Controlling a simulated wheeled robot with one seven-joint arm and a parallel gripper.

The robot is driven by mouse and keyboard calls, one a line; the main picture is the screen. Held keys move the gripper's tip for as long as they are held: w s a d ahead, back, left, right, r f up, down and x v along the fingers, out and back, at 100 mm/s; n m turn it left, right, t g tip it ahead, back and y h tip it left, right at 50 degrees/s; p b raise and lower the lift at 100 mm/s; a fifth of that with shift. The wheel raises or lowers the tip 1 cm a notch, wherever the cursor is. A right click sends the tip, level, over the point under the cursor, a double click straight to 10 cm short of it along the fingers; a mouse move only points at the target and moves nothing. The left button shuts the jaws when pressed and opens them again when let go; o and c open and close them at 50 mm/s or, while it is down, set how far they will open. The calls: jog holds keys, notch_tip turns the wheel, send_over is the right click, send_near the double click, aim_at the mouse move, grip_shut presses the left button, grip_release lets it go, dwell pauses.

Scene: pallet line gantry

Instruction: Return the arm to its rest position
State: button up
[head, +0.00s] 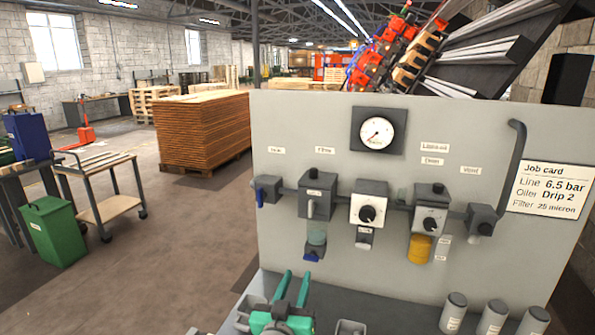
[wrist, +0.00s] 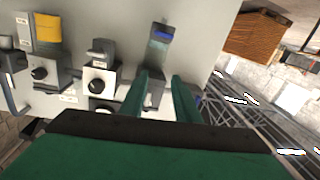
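My gripper (head: 297,275) is low in front of the grey panel (head: 290,115), its two green fingers pointing up and toward the panel. The fingers stand apart, with nothing seen between them in the head view. In the wrist view my gripper (wrist: 160,76) also shows spread fingers. Beyond their tips is the filter unit (head: 317,193), with a clear bowl and blue bottom; it also shows in the wrist view (wrist: 160,45). The tips look apart from it, but the exact gap is hard to tell. Most of the arm is out of view.
The panel carries a blue-handled valve (head: 267,190), a regulator (head: 368,208), an oiler with amber bowl (head: 420,248) and a gauge (head: 377,132). Several grey canisters (head: 492,317) and a small tray (head: 350,327) are on the bench below. Open floor (head: 150,245) lies left.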

jog(key=s+f+n+g+y, duration=0.1)
jog(key=s+f+n+y, duration=0.25)
jog(key=s+f, duration=1.8)
jog(key=s+f+m+g, duration=0.1)
jog(key=s+f+m, duration=0.1)
jog(key=s, duration=2.4)
jog(key=shift+d, duration=0.2)
jog(key=shift+y, duration=0.25)
